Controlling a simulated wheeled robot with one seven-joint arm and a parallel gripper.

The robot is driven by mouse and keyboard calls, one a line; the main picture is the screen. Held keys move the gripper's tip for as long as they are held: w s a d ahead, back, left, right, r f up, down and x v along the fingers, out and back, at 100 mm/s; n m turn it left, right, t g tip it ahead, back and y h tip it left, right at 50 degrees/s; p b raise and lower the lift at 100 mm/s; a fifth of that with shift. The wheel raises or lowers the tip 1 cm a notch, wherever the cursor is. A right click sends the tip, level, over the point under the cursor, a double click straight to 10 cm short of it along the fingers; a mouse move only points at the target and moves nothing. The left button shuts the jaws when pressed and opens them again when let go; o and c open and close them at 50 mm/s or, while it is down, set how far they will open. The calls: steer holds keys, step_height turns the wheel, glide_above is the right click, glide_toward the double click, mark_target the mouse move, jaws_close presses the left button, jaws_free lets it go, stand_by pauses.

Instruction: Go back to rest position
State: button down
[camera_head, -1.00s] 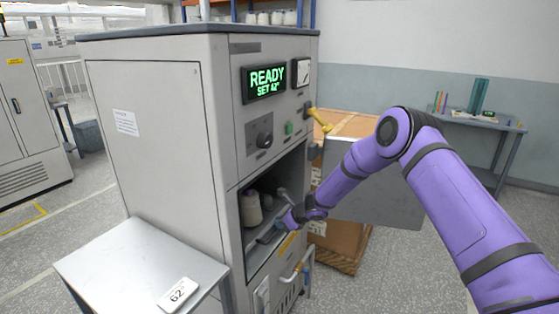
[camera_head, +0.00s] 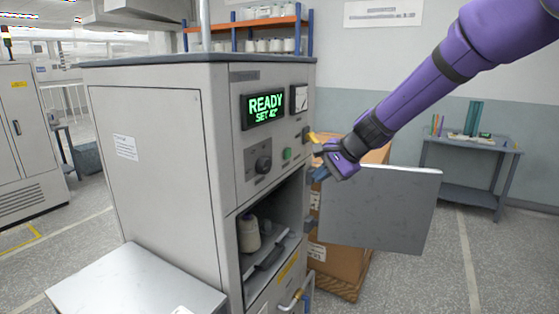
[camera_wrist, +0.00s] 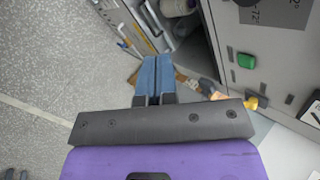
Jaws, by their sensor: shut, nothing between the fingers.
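My gripper (camera_head: 321,172) is at the end of the purple arm, out in front of the machine's right side, near the upper part of the open door (camera_head: 380,208). In the wrist view its blue fingers (camera_wrist: 155,62) are together with nothing between them. The rest of the compartment's inside is dark.
A metal side table (camera_head: 135,282) stands at the front left. A yellow-handled part (camera_head: 325,137) juts from the machine near my gripper. A cardboard box (camera_head: 340,258) stands behind the door. A work table (camera_head: 470,150) stands at the far right, with clear floor before it.

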steer(key=s+d+r+n+h, duration=0.2)
steer(key=s+d, duration=0.4)
steer(key=s, duration=0.6)
steer(key=s+d+r+n+t+h, duration=0.1)
steer(key=s+d+r+n+h, duration=0.1)
steer(key=s+d+r+n, duration=0.2)
steer(key=s+d+r+n+h, duration=0.3)
steer(key=s+d, duration=0.6)
steer(key=s, duration=1.1)
steer(key=shift+s+d, duration=0.2)
steer(key=shift+d, duration=0.15)
